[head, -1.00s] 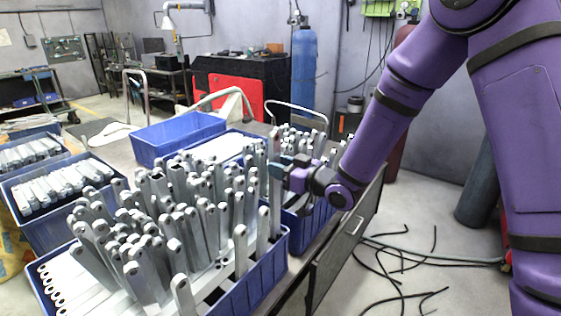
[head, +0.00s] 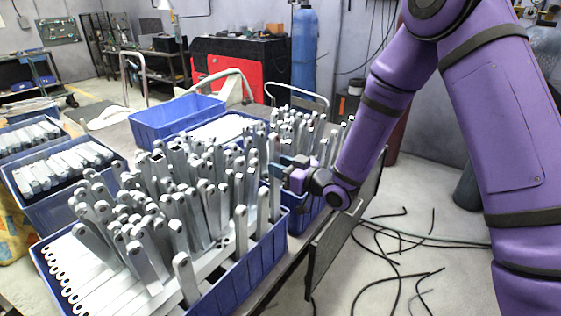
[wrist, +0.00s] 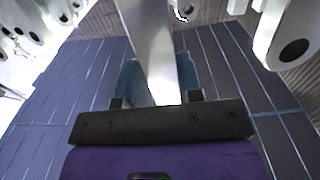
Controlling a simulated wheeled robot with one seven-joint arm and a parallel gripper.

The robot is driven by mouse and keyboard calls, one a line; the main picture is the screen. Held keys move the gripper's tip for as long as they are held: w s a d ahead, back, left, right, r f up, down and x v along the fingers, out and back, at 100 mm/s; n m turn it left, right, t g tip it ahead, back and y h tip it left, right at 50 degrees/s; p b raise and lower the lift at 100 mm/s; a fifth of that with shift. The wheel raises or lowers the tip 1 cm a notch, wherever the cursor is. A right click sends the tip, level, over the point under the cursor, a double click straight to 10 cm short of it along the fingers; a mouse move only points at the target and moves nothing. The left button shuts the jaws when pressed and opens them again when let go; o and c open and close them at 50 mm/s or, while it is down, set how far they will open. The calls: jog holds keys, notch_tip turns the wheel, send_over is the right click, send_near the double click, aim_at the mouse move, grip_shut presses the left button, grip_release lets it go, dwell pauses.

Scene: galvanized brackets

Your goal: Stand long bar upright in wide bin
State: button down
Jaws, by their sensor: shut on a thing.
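The wide blue bin (head: 262,272) stands in the foreground, crowded with upright silver bars (head: 179,240) and with others lying flat along its left side. My gripper (head: 280,169) is at its back right corner, above the rim. It is shut on a long silver bar (head: 274,195), held about upright. The bar's lower end is hidden behind the bin's contents and wall. In the wrist view the bar (wrist: 154,45) runs between the two blue fingers of my gripper (wrist: 158,85).
A second blue bin (head: 303,222) with upright bars adjoins behind on the right. An empty-looking blue bin (head: 178,120) stands further back. Bins of brackets (head: 58,195) stand at the left. Upright bars crowd close to my gripper. Black cables (head: 395,265) lie on the floor at right.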

jog(key=shift+f, duration=2.7)
jog(key=c, duration=0.7)
grip_release()
jog(key=shift+f, duration=0.1)
send_near(277, 181)
jog(key=shift+v, duration=1)
jog(key=shift+w, duration=0.1)
